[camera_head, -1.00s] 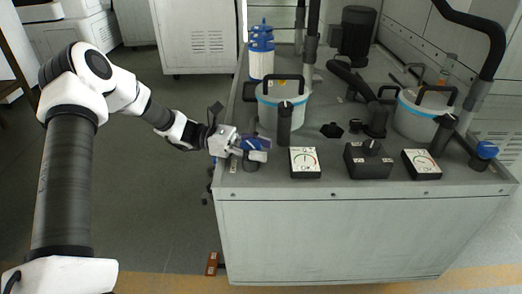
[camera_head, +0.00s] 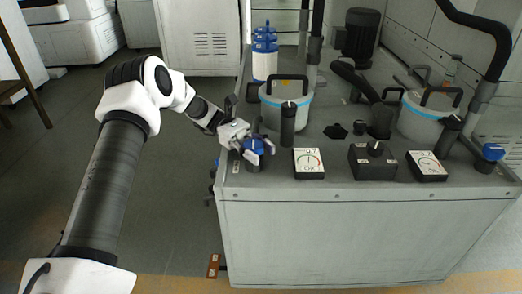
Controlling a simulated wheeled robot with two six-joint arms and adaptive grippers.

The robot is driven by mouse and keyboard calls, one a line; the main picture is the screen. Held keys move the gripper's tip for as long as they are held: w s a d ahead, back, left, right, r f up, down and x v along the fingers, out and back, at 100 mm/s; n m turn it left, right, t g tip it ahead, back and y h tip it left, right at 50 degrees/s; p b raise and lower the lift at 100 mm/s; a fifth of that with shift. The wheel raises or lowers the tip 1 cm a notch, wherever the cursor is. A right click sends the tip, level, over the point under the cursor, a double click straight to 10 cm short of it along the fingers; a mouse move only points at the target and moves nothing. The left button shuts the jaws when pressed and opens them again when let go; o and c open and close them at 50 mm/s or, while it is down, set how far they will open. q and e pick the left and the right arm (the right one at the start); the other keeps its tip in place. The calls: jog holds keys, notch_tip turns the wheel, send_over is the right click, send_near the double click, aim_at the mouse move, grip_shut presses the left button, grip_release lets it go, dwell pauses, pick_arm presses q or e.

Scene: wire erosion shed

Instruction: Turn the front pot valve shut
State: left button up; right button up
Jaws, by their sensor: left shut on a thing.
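A blue valve handle (camera_head: 254,145) sits on a dark stub at the front left corner of the grey bench, beside the left lidded pot (camera_head: 286,109). My left gripper (camera_head: 257,149) is shut on this handle, with its fingers to either side of it. The fingers hide part of the handle, so its exact angle is hard to read. A second blue valve handle (camera_head: 493,152) stands at the front right, near the right lidded pot (camera_head: 420,122). My right gripper is out of view.
A left dial gauge (camera_head: 309,164), a black switch box (camera_head: 373,161) and a right dial gauge (camera_head: 427,166) line the bench's front edge (camera_head: 350,188). A dark upright cylinder (camera_head: 288,124) stands just right of my left gripper. Blue-topped filters (camera_head: 265,55) stand behind.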

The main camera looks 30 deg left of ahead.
aim_at(260, 149)
pick_arm(q)
jog(key=shift+a+r, duration=0.1)
jog(key=shift+r, duration=0.05)
jog(key=o, duration=1)
jog(key=shift+c, duration=0.2)
notch_tip(260, 149, up, 10)
jog(key=shift+f, duration=0.1)
